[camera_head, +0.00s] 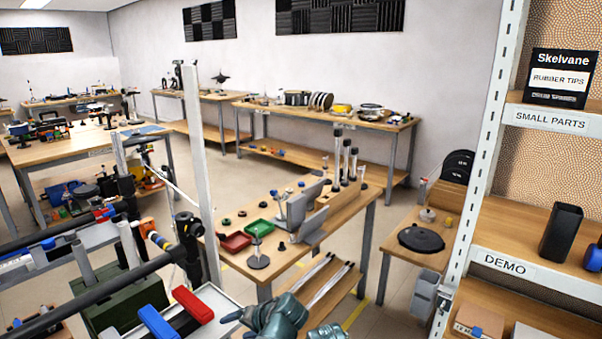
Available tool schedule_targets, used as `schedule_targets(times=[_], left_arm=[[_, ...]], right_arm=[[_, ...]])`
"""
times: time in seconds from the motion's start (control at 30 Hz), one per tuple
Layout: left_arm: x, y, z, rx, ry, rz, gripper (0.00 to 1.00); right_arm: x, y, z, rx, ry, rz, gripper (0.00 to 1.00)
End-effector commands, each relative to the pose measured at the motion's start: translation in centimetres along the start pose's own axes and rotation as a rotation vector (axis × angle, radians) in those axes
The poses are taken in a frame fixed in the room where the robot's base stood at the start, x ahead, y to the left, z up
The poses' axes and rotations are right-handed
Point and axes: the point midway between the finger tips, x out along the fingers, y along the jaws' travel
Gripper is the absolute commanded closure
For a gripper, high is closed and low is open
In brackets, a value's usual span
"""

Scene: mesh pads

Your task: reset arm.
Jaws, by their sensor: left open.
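My left arm comes in from the left as a dark tube. My left gripper (190,238) is at its end, dark, open, with nothing seen between its fingers. It appears in front of a pale upright post (202,160); the gap between them is hard to judge. The finger detail is small and partly lost against dark parts. My right gripper is not in view.
Below the left gripper are a red block (193,305), a blue block (157,324) and a green box (122,301). Teal gloves (277,317) lie at the bottom. A workbench (330,232) stands ahead; a shelf unit (476,160) stands on the right.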

Motion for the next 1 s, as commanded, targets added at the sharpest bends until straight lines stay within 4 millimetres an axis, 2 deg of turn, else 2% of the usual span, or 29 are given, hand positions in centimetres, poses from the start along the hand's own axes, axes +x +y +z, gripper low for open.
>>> schedule_targets(times=[0.03, 0.2, 0.47, 0.53, 0.77, 1.0], left_arm=[[-0.7, 2.0, 2.5, 0.015, -0.041, 0.09, 0.19], [-3.5, 7.9, 7.8, 0.077, -0.156, 0.362, 0.19], [-8.9, 13.7, 14.0, 0.182, -0.265, 0.695, 0.19], [-10.4, 12.2, 13.1, 0.184, -0.267, 0.698, 0.19], [-13.6, 9.0, 11.8, 0.181, -0.266, 0.695, 0.19], [-17.4, 5.1, 10.4, 0.18, -0.265, 0.694, 0.19]], right_arm=[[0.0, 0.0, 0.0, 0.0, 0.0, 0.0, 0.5], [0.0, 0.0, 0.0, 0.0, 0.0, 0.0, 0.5], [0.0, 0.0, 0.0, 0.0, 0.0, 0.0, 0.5], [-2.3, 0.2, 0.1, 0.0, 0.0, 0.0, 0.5], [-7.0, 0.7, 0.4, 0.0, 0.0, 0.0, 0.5], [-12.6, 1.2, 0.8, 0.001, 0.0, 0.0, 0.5]])
